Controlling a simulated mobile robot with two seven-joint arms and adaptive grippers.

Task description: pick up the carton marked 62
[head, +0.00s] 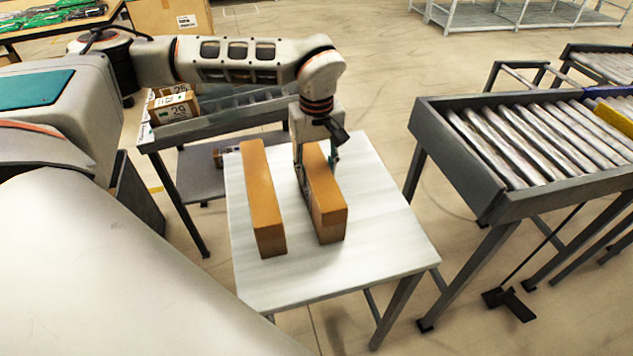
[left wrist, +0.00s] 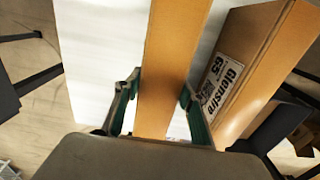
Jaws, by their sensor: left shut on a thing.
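Two long brown cartons stand side by side on a small white table (head: 375,215) in the head view. My left gripper (head: 317,165) is over the right-hand carton (head: 328,205), one finger on each side, shut on it. The left-hand carton (head: 263,200) stands apart from it. In the left wrist view, the held carton (left wrist: 172,50) runs between the green-edged fingers of my left gripper (left wrist: 160,96). No marking shows on its visible face. My right gripper is not in view.
A roller conveyor (head: 530,150) stands right of the table, across a gap. Behind my left arm, a dark-framed rack (head: 195,132) holds several small labelled cartons (head: 173,107). A large cardboard box (head: 170,17) and a wire-frame platform (head: 520,14) stand farther back. The table's front right is bare.

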